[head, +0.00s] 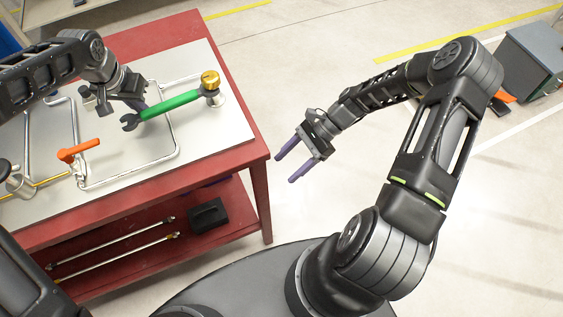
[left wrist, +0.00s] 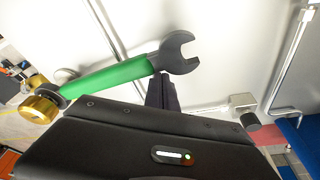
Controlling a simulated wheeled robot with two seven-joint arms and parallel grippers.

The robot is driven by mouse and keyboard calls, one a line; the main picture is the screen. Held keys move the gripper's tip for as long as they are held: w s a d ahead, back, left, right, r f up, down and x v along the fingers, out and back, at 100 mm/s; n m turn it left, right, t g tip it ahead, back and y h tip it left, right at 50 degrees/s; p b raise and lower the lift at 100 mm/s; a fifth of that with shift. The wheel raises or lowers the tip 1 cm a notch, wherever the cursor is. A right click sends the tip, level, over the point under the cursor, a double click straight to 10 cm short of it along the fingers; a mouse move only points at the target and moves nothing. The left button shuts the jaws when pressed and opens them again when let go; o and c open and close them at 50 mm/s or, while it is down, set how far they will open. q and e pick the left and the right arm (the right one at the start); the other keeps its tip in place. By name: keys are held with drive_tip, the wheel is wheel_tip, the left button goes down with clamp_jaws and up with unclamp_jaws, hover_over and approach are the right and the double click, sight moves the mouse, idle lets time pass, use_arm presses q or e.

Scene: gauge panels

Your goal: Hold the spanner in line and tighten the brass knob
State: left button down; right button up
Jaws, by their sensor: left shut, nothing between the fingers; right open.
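The spanner (head: 170,105) has a green handle and dark ends. One end is at the brass knob (head: 210,80) and the open-jawed end points left, towards the front of the panel. In the left wrist view the spanner (left wrist: 110,78) crosses the upper left, with the brass knob (left wrist: 40,104) at the left edge. My left gripper (head: 139,105) is shut and empty, its fingertips close beside the handle near the open jaw; I cannot tell if they touch. The fingers (left wrist: 161,92) show below the spanner. My right gripper (head: 291,164) is open and empty, off the bench's right side.
The red bench (head: 262,165) carries a pale panel (head: 215,138) with metal pipes (head: 130,178) and an orange-handled valve (head: 79,150). A black box (head: 208,215) and rods lie on the lower shelf. The floor right of the bench is clear around my right gripper.

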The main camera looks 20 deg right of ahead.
idle(0.3)
use_arm(q)
drive_tip(key=w+p+v, duration=0.1)
drive_tip(key=p+v, duration=0.3)
drive_tip(key=v, duration=0.2)
drive_tip(key=shift+d+r, duration=0.35)
drive_tip(key=shift+r, duration=0.25)
drive_tip(key=shift+w, duration=0.1)
drive_tip(key=d+b+v, duration=0.1)
drive_tip(key=v, duration=0.6)
drive_tip(key=shift+a+r, duration=0.4)
drive_tip(key=shift+a, duration=0.1)
